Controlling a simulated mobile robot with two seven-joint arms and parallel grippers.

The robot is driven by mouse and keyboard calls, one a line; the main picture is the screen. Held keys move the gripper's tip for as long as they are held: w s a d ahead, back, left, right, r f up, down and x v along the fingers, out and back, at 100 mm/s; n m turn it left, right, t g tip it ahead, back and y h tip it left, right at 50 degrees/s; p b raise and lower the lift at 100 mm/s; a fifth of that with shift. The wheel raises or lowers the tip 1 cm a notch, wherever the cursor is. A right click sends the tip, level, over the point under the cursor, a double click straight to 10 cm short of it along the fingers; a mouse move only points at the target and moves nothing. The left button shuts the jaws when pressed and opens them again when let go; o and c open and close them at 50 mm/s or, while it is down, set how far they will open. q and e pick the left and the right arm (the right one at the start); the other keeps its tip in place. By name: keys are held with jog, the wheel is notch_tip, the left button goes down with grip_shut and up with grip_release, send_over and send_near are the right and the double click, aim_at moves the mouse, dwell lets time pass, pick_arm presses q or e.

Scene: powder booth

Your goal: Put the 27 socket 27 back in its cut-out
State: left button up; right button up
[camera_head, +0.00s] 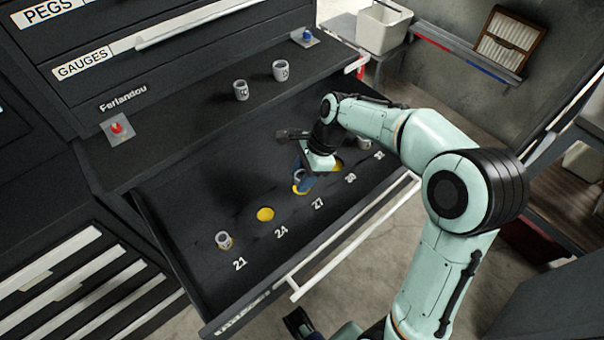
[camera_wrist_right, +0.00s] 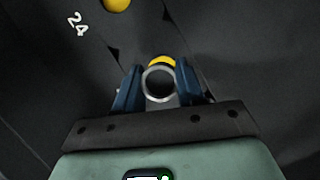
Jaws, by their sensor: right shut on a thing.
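The grey ring-shaped socket (camera_wrist_right: 158,97) is between the blue fingers of my right gripper (camera_head: 304,181), which is shut on it. In the head view the socket (camera_head: 299,175) is mostly hidden by the fingers. It is over the cut-out by the label 27, and the yellow bottom of that cut-out (camera_head: 299,190) shows just beside the fingers. In the right wrist view the yellow (camera_wrist_right: 162,61) peeks out past the socket's rim. I cannot tell whether the socket is above the cut-out or partly in it. A dark part at the bottom edge may be my left gripper (camera_head: 299,322); its jaws are unclear.
The open drawer (camera_head: 185,213) has an empty yellow cut-out (camera_head: 265,214) at 24 and another (camera_head: 338,166) beyond 27. A socket (camera_head: 223,240) stands at 21, another (camera_head: 364,143) at the far end. Two sockets (camera_head: 241,90) (camera_head: 280,70) stand on the ledge above.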

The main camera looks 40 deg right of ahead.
jog(key=shift+f, duration=0.75)
dwell(0.4)
jog(key=shift+f, duration=0.3)
jog(key=shift+s+f, duration=0.25)
jog(key=shift+f, duration=0.35)
dwell(0.6)
jog(key=o, duration=1.2)
jog(key=shift+d, duration=0.1)
jog(key=shift+t, duration=0.3)
jog(key=v, duration=0.5)
jog(key=p+v, duration=0.1)
jog(key=v, duration=0.4)
jog(key=w+p+v, duration=0.1)
jog(key=v, duration=0.3)
jog(key=shift+r, duration=0.55)
